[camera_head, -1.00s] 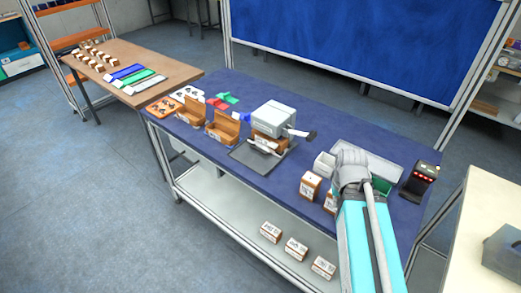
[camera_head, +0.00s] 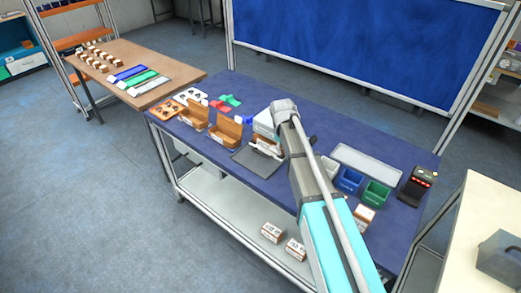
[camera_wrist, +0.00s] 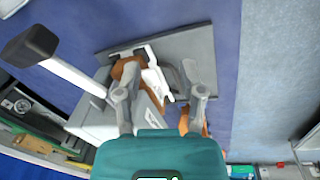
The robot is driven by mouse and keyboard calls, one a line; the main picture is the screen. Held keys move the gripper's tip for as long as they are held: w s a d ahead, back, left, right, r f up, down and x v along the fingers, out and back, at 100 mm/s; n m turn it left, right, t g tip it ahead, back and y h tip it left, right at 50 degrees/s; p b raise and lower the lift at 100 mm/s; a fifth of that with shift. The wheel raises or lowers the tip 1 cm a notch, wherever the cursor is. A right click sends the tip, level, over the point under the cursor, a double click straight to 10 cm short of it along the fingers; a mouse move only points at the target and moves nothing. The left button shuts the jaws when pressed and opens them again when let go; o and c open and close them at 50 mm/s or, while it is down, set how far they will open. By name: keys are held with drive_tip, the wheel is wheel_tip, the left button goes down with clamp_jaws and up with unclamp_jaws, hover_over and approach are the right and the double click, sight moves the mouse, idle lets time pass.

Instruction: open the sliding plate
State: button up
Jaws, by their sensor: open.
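A grey boxy machine (camera_head: 263,124) stands on the blue table, partly hidden by my arm in the head view. In the wrist view its grey body (camera_wrist: 98,122) and its lever with a black handle (camera_wrist: 32,45) show at left. A white plate-like part (camera_wrist: 152,70) sits at its front beside a brown part; I cannot tell for certain that it is the sliding plate. My gripper (camera_wrist: 160,93) is open, its two fingers on either side of the white part's near end. I cannot tell whether they touch it.
A dark grey flat mat (camera_head: 256,161) lies before the machine. Open brown boxes (camera_head: 226,131) stand to its left. A blue bin (camera_head: 350,180), a green bin (camera_head: 376,193) and a black scanner-like device (camera_head: 417,186) with red lights are at the right.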

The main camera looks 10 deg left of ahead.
sight(261, 154)
drive_tip(key=w+a+r+n, duration=0.1)
drive_tip(key=w+a, duration=0.2)
drive_tip(key=a, duration=0.2)
drive_tip(key=w+a+n+p, duration=0.1)
drive_tip(key=w+a+n, duration=0.1)
drive_tip(key=a, duration=0.4)
drive_tip(key=shift+w+a+r+n+t, duration=0.2)
drive_tip(key=shift+w+r+n+t, duration=0.15)
drive_tip(key=shift+w, duration=0.45)
drive_tip(key=shift+f, duration=0.1)
drive_tip(key=f+b, duration=0.4)
drive_tip(key=w+d+f+b, duration=0.1)
drive_tip(key=f+b, duration=0.4)
drive_tip(key=w+f+b, duration=0.1)
drive_tip(key=f+b, duration=0.3)
drive_tip(key=shift+w+d+f, duration=0.1)
drive_tip(key=shift+d+f, duration=0.05)
drive_tip(key=shift+d, duration=0.05)
drive_tip(key=shift+b, duration=0.3)
clamp_jaws()
